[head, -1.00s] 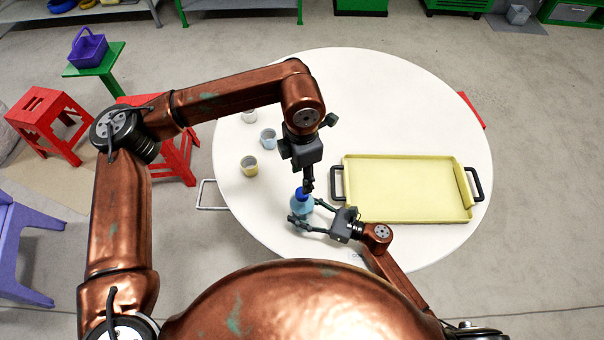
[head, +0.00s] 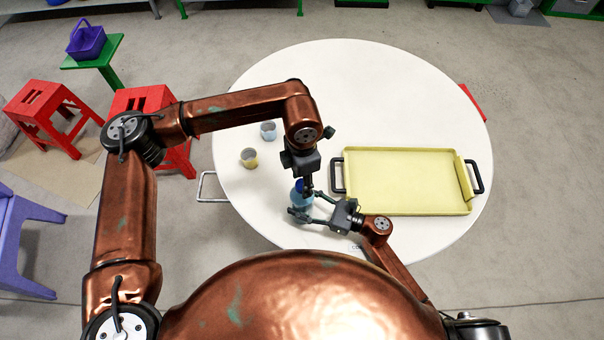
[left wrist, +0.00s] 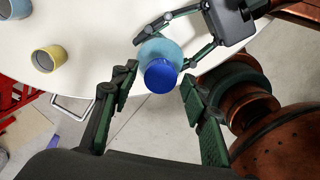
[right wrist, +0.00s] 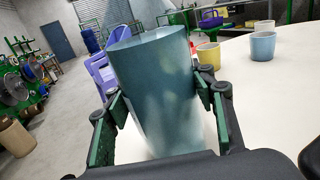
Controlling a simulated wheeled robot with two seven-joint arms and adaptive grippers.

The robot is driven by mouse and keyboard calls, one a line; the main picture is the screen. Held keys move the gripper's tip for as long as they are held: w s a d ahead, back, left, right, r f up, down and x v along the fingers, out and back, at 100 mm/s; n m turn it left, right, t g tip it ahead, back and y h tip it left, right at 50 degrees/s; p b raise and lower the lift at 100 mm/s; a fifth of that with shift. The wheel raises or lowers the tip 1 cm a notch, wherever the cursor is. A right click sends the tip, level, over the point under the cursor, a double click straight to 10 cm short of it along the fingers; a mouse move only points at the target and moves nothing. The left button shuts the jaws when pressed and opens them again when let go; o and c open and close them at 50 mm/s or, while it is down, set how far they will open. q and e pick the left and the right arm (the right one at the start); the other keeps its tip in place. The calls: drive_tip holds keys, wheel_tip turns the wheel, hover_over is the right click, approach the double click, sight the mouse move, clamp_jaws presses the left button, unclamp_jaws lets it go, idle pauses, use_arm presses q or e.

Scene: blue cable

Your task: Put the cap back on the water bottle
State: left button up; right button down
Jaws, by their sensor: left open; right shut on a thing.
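The water bottle (head: 303,203) is pale blue and stands out over the near left part of the table. My right gripper (head: 312,207) is shut around its body; in the right wrist view the bottle (right wrist: 155,90) fills the space between the fingers. The dark blue cap (left wrist: 161,76) appears at the bottle's top in the left wrist view; whether it is seated or just over it I cannot tell. The right wrist view does not show the cap. My left gripper (left wrist: 158,91) is open, with its fingers apart on either side of the cap; in the head view it is above the bottle.
A yellow tray (head: 405,209) with dark handles lies on the right of the round white table (head: 350,60). A yellow cup (head: 250,158) and a pale blue cup (head: 268,131) stand at the left. Red stools (head: 45,105) are on the floor beyond. The table's far part is clear.

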use_arm(q)
drive_tip(key=shift+f, duration=0.25)
drive_tip(key=shift+c, duration=0.6)
clamp_jaws()
drive_tip(key=shift+o, duration=1.4)
unclamp_jaws()
wheel_tip(320, 180, up, 12)
